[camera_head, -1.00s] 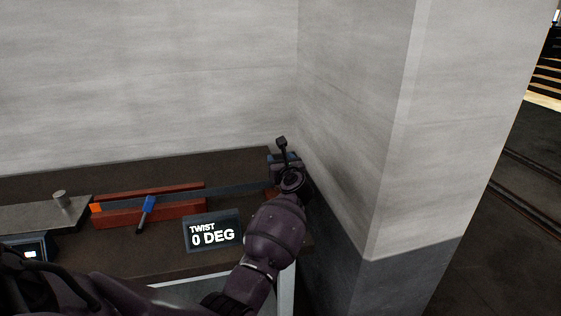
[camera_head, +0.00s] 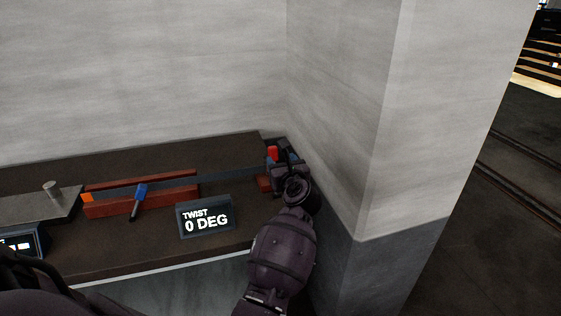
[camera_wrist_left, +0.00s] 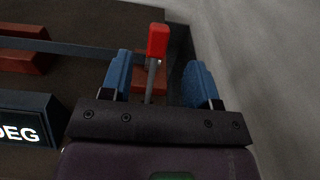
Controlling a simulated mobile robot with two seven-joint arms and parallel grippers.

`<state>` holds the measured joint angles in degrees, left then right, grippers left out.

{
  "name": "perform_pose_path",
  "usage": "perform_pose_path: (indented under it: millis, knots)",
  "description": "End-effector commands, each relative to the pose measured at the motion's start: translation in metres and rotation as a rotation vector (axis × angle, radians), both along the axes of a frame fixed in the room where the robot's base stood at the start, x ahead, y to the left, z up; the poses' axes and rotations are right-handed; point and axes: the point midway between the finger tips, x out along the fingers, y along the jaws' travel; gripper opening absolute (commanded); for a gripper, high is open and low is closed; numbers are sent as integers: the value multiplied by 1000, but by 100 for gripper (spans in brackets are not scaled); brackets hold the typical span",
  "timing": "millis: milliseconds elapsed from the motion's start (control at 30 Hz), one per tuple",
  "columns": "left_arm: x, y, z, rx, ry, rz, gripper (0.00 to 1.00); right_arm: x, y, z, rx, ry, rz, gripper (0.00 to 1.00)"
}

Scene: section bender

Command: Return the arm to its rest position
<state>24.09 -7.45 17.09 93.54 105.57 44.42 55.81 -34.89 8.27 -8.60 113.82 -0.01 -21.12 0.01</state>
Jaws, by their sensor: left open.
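My left gripper (camera_head: 287,165) is over the right end of the bench, close to the wall corner. In the left wrist view its two blue fingers (camera_wrist_left: 161,82) stand apart. A lever with a red grip (camera_wrist_left: 157,41) and a grey shaft rises between the fingers in that view, and I see no finger touching it. The red grip also shows in the head view (camera_head: 272,153), beside the gripper. My dark arm covers part of the bench's right end. My right gripper is not in view.
A grey plate with a peg (camera_head: 53,189) lies left. A wall corner (camera_head: 365,130) stands close right of my arm.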

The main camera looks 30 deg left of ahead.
Motion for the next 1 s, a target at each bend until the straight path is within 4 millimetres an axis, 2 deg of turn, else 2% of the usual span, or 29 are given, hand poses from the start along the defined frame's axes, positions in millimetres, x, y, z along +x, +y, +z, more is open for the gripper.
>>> perform_pose_path:
  millis: [400, 533, 667, 833, 900, 1000]
  knots:
    - [0, 0, 0, 10, 11, -1, 55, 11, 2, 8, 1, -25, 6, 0]
    - [5, -3, 7, 106, 56, -40, 55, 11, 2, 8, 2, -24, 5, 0]
    - [10, -13, 37, 391, 128, -85, 55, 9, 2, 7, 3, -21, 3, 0]
    - [13, -42, 84, 836, 226, -115, 55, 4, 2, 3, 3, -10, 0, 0]
    - [11, -55, 93, 1030, 288, -119, 55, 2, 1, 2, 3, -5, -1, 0]
    - [5, -74, 93, 1307, 392, -122, 55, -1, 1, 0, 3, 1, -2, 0]
